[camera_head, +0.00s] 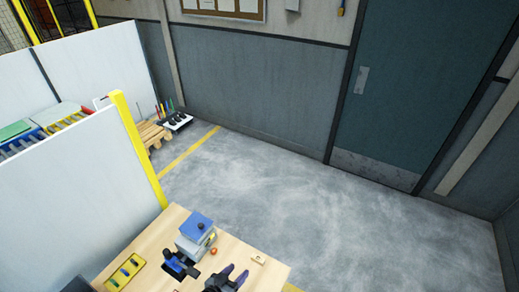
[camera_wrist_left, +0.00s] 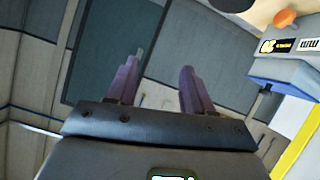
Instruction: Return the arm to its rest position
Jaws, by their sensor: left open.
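My left gripper (camera_head: 236,272) shows at the bottom of the head view, above the wooden table (camera_head: 262,279). Its two purple fingers are apart with nothing between them. The fingers also show in the left wrist view (camera_wrist_left: 160,88), spread and empty, with the teal door and wall beyond. A grey machine with a blue top (camera_head: 197,226) stands on the table, up and left of the gripper and apart from it. My right gripper is not seen.
A yellow tray (camera_head: 110,284) with small coloured pieces lies at the table's left. A small beige piece (camera_head: 258,259) lies near the right edge. A white partition with a yellow post (camera_head: 138,150) stands at left. The grey floor (camera_head: 330,215) beyond the table is clear.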

